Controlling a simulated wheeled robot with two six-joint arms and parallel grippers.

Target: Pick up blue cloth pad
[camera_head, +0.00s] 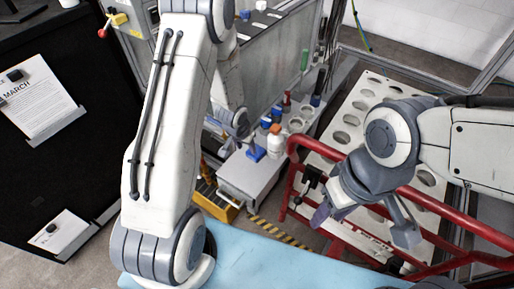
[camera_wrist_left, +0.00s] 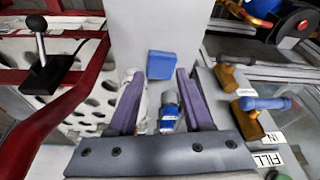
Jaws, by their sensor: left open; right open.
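The blue cloth pad (camera_wrist_left: 161,65) lies on a grey-white surface in the left wrist view. It appears just beyond my left gripper's fingertips (camera_wrist_left: 160,74), roughly centred between them. The fingers are spread and hold nothing. In the head view a small blue piece, seemingly the pad (camera_head: 256,153), is at the near end of the grey-white shelf (camera_head: 250,179), just below my left gripper (camera_head: 248,139), which is small and partly hidden there. I cannot tell whether they touch. My right gripper (camera_head: 364,224) is open and empty in front of the red railing.
A white bottle with an orange cap (camera_head: 275,141) and several blue-topped items stand on the shelf. A red railing (camera_head: 415,196) and a white perforated rack (camera_head: 360,101) are at the right. A light blue tabletop (camera_head: 255,262) lies at the bottom.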

